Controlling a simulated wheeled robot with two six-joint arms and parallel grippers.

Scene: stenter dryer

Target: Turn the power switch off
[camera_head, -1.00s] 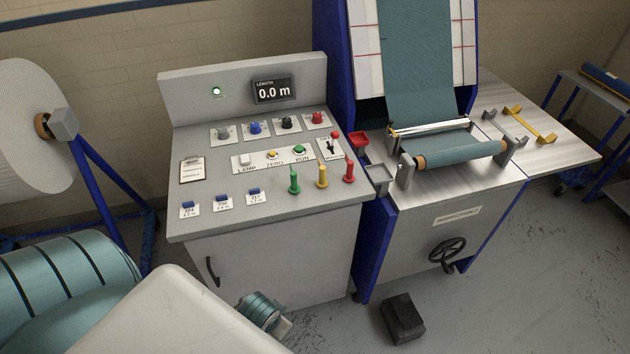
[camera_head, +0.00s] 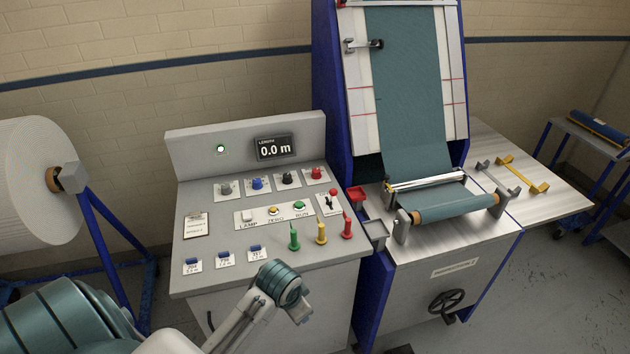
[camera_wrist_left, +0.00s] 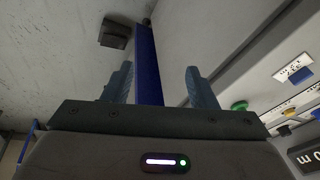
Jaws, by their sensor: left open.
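A switch plate (camera_head: 329,203) with a small dark lever and a red piece at its upper end sits at the right edge of the sloped grey console panel. Its label is too small to read, so I cannot be sure that it is the power switch. A green lamp (camera_head: 221,149) on the back panel is lit. My left gripper (camera_head: 302,314) is in front of the console's front edge, below and apart from the switch plate. In the left wrist view its two fingers (camera_wrist_left: 160,88) are apart with nothing held. My right gripper is not in view.
Green, yellow and red upright handles (camera_head: 320,232) stand along the panel's front right. Several coloured knobs (camera_head: 257,184) and push buttons (camera_head: 299,206) surround the switch. The display (camera_head: 275,148) reads 0.0 m. A fabric machine (camera_head: 440,255) stands close on the right.

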